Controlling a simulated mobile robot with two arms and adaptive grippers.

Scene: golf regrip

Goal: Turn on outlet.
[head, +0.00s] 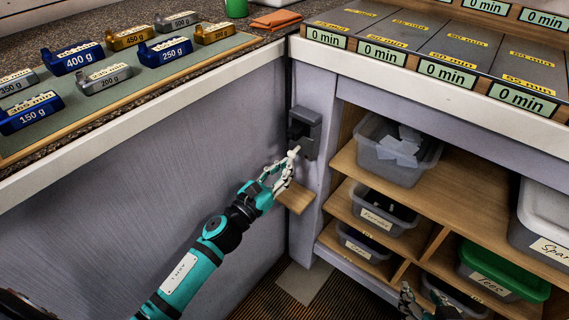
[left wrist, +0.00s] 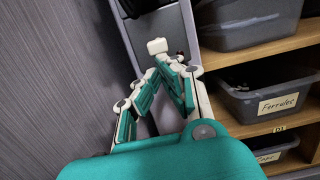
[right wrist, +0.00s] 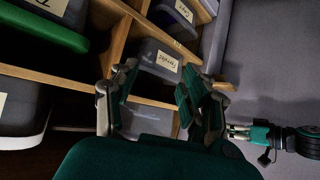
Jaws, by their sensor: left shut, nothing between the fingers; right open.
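The outlet (head: 305,128) is a dark grey box on the grey corner post between the two cabinets, with a black part on its front. My left gripper (head: 290,160) is shut and empty. Its pale fingertips are just below and in front of the outlet's lower part; I cannot tell whether they touch it.
A small wooden ledge (head: 295,197) juts out below my left gripper. Shelves with grey bins (head: 390,175) and a green-lidded bin (head: 503,278) stand to the right. The left counter (head: 140,90) holds several labelled weights. The counter edges overhang the outlet's corner.

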